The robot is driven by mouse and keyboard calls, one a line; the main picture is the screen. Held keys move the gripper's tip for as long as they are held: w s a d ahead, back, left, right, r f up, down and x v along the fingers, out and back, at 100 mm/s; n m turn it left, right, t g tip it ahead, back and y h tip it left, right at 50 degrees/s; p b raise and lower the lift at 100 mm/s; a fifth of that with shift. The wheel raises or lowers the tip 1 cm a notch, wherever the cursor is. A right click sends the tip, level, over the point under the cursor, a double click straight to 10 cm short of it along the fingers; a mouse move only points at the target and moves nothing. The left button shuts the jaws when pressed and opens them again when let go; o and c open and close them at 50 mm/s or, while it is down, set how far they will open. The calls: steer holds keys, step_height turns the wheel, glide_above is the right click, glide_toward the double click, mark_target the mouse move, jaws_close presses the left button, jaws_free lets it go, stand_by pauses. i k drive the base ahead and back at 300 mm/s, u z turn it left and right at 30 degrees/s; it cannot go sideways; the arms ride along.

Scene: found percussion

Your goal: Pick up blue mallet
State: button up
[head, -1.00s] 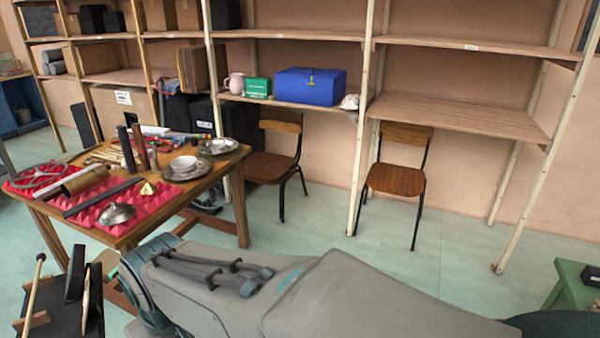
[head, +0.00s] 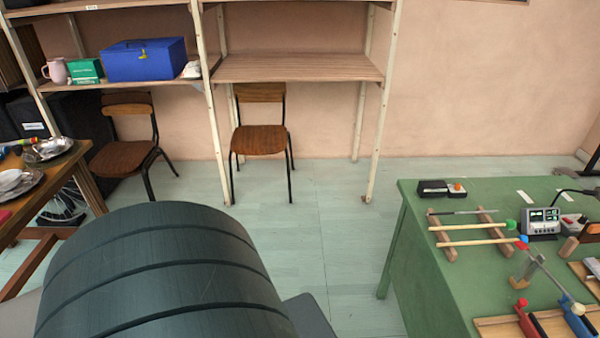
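Two mallets with pale wooden sticks lie across a small wooden rack (head: 448,252) on the green table at the right. One ends in a green head (head: 511,225). My gripper is not in view. Only my large dark ridged arm link (head: 155,275) shows at the lower left, well apart from the mallets.
The green table (head: 430,290) also holds a meter box (head: 541,222), a black case (head: 436,188) and tools with red and blue handles (head: 578,308). A wooden table (head: 85,185) stands left, with chairs (head: 260,139) and shelves behind. Floor between the tables is clear.

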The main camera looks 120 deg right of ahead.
mark_target(522, 238)
steer(key=u, duration=1.5)
steer(key=k, duration=2.35)
steer(key=u, duration=2.05)
